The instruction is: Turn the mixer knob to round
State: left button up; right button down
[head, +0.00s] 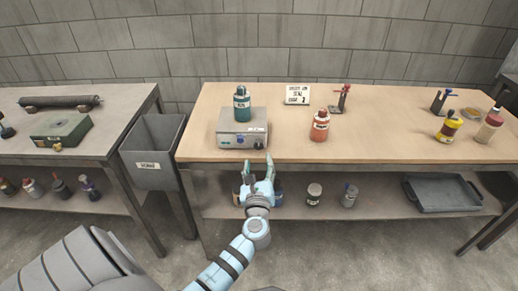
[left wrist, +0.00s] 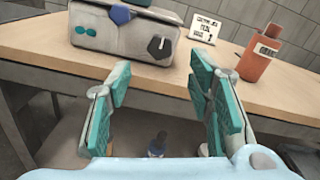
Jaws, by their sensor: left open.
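The mixer (head: 230,129) is a grey box on the left part of the wooden bench, with a teal bottle (head: 242,104) standing on top. Its front carries a dark knob (head: 258,144) at the right; in the left wrist view a dark pointed knob (left wrist: 160,48) shows there, and the mixer (left wrist: 110,42) is cut by the top edge. The knob's exact setting is too small to read. My left gripper (head: 258,160) is open and empty, in front of the bench edge, apart from the knob. In the left wrist view the knob appears beyond the gap between its fingers (left wrist: 160,76). My right gripper is out of view.
An orange bottle (head: 320,127) and a white sign (head: 298,94) stand right of the mixer on the bench (head: 385,140). A red-handled tool (head: 342,98) stands behind the bottle. A grey bin (head: 152,150) stands left. Jars and a tray (head: 443,194) occupy the lower shelf.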

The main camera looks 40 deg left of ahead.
aim_at(259, 147)
pick_arm(q)
jog(key=b+x, duration=0.1)
jog(key=x, duration=0.6)
jog(key=shift+w+a+f, duration=0.15)
jog(key=shift+w+a, duration=0.05)
jog(key=shift+w, duration=0.05)
jog(key=shift+w+a, duration=0.15)
jog(key=shift+w, duration=0.05)
grip_shut()
